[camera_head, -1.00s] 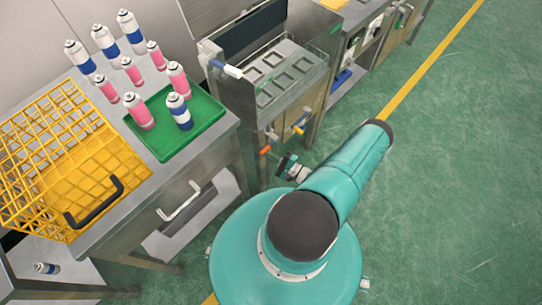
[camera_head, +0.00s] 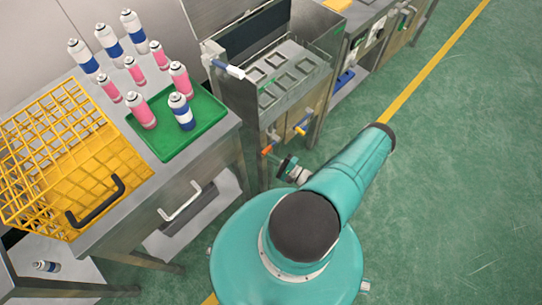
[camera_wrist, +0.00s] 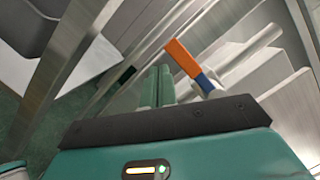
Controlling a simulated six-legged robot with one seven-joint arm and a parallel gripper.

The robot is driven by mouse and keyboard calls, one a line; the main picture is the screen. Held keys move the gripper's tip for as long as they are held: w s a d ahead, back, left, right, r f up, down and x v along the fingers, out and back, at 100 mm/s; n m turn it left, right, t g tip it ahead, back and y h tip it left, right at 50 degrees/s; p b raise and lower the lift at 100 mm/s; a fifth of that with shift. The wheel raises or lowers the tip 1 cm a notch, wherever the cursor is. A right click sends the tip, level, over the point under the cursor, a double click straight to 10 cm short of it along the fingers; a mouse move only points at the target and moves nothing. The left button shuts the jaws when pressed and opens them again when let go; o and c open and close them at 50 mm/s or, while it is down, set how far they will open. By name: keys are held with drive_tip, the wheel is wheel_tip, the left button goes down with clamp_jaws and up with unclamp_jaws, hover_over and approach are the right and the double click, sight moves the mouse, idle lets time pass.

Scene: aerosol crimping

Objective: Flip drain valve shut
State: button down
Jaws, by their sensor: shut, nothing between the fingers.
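A lever with an orange handle (camera_head: 267,149) sticks out from the front of the steel basin unit. It also shows in the wrist view as an orange handle (camera_wrist: 182,58) with a blue section near its base. A second lever with a yellow end (camera_head: 299,130) sits to its right on the same unit. Which lever is the drain valve is not marked. My gripper (camera_head: 283,163) is just right of and below the orange handle in the head view. In the wrist view my gripper (camera_wrist: 157,85) is shut and empty, its fingers left of the handle; contact cannot be told.
The steel basin unit (camera_head: 257,115) has square openings on top and a white-and-blue handle (camera_head: 229,69) at its left. A bench to the left carries a yellow wire basket (camera_head: 70,165) and a green tray (camera_head: 210,128) with spray cans. Open green floor (camera_head: 460,180) lies to the right.

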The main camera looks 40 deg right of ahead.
drive_tip(key=s+f, duration=0.5)
drive_tip(key=s, duration=0.4)
drive_tip(key=shift+s+d+f, duration=0.15)
drive_tip(key=shift+s+f, duration=0.1)
drive_tip(key=shift+s, duration=0.15)
